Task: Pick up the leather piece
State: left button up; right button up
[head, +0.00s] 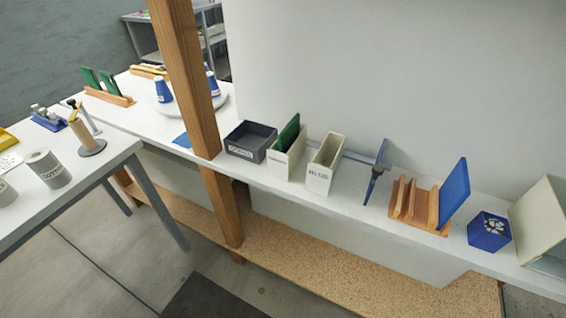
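Neither of my grippers is in view. Several thin upright pieces could be leather, but I cannot tell which one is. A blue piece (454,191) stands tilted in the right end of a slotted wooden rack (428,222) on the white shelf. A dark green piece (290,133) stands in a narrow white bin (283,164). Green pieces (99,80) stand in another wooden rack (109,97) at the far left.
A wooden post (183,75) rises in front of the shelf (345,199). A grey tray (249,141), a second white bin (325,163), a blue box (489,231) and a cream box (543,228) stand along it. A white table (88,160) at left holds a labelled cup (47,168).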

aim_at(455, 190)
jog(key=z, duration=1.25)
